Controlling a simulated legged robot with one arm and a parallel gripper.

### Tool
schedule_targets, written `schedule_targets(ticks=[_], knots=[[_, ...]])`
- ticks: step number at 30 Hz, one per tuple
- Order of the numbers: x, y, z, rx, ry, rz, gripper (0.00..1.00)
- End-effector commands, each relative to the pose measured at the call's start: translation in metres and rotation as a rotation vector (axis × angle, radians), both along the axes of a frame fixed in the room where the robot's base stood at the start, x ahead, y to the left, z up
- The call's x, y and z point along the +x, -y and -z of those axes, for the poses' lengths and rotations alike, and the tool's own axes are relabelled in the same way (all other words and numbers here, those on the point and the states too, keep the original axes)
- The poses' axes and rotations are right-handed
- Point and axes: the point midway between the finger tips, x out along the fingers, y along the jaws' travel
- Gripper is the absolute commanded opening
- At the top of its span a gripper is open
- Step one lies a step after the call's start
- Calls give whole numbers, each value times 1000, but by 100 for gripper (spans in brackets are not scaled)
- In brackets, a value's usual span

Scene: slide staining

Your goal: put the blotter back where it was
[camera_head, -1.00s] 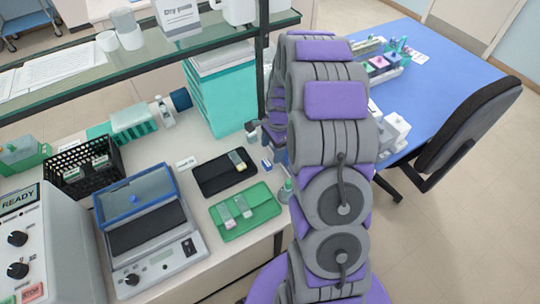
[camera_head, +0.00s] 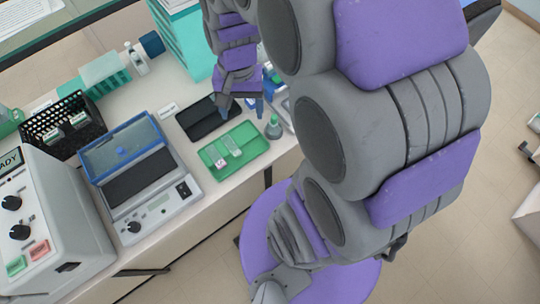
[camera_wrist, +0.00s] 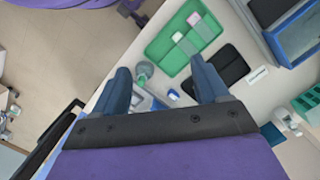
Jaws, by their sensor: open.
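I cannot tell for sure which thing is the blotter. A small blue-and-white piece (camera_wrist: 173,94) lies on the bench beyond the gap between my fingers in the wrist view; it may be the blotter. My gripper (camera_head: 242,106) is open, with nothing seen between its fingers. It is above the bench near the black tray (camera_head: 197,121) and the back of the green tray (camera_head: 255,141). In the wrist view the fingers of my gripper (camera_wrist: 160,70) stand wide apart. The green tray holds two slides (camera_head: 220,162). My gripper hides part of the black tray in the head view.
A dropper bottle (camera_head: 273,128) stands close beside the green tray. A blue-lidded device (camera_head: 128,165), a black basket (camera_head: 60,128) and a READY machine (camera_head: 40,215) stand to the left. A teal box stack (camera_head: 182,45) rises behind. A small label (camera_head: 168,109) lies by the black tray.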

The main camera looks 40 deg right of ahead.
Motion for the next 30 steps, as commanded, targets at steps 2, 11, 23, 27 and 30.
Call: schedule_targets(ticks=[2, 11, 23, 27, 30], knots=[[-28, -9, -10, 0, 0, -107, 74], [-119, -25, -26, -1, -12, -480, 74], [-153, -29, -26, -1, -23, -620, 74], [-153, -29, -26, -1, -23, -618, 74], [-153, -29, -19, -1, -23, -617, 74]])
